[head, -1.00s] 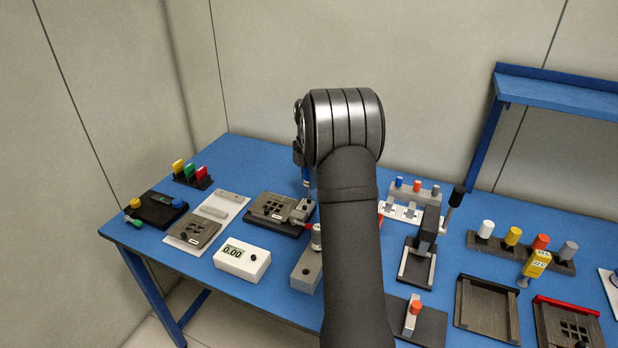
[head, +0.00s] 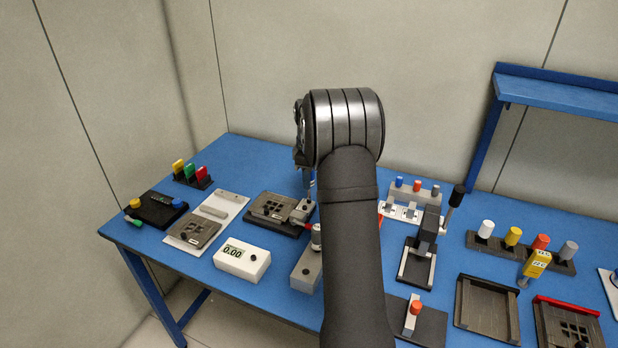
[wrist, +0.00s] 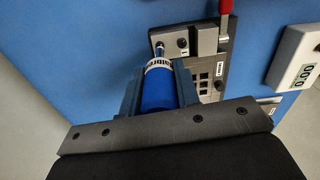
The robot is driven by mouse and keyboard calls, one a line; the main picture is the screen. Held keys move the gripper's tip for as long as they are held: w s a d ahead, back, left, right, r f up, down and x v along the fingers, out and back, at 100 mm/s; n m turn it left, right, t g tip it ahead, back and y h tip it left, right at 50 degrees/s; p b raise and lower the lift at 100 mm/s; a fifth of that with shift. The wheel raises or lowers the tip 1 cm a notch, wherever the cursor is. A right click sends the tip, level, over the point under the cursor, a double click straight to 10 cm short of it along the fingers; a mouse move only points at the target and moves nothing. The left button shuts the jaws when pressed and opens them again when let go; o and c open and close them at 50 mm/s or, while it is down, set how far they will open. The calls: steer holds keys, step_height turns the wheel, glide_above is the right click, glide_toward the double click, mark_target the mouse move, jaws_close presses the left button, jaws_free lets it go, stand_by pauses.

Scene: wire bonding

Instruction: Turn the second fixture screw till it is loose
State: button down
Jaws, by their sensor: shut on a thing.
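My gripper (wrist: 158,88) is shut on a blue screwdriver (wrist: 157,92) with a white lettered band. The driver's thin metal shaft points at the grey block on the fixture (wrist: 205,72); whether its tip is seated in a screw cannot be told. A dark round screw head (wrist: 182,42) shows on the block beside the shaft. In the head view my gripper (head: 304,160) is above the right end of the fixture (head: 268,209), with the driver (head: 309,184) hanging upright. My arm hides part of the area to the right.
A red lever (wrist: 226,8) stands at the fixture's edge. The white meter reading 0.00 (head: 242,262) is in front, and a white plate (head: 205,215) lies to the left. A grey block (head: 306,272) stands close to my arm. Blue table is bare behind the fixture.

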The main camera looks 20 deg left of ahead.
steer(key=shift+m, duration=0.5)
steer(key=shift+f, duration=0.35)
stand_by(0.8)
steer(key=n, duration=0.4)
steer(key=shift+n, duration=0.9)
steer(key=n, duration=0.3)
steer(key=shift+f, duration=0.1)
steer(key=shift+n, duration=1.4)
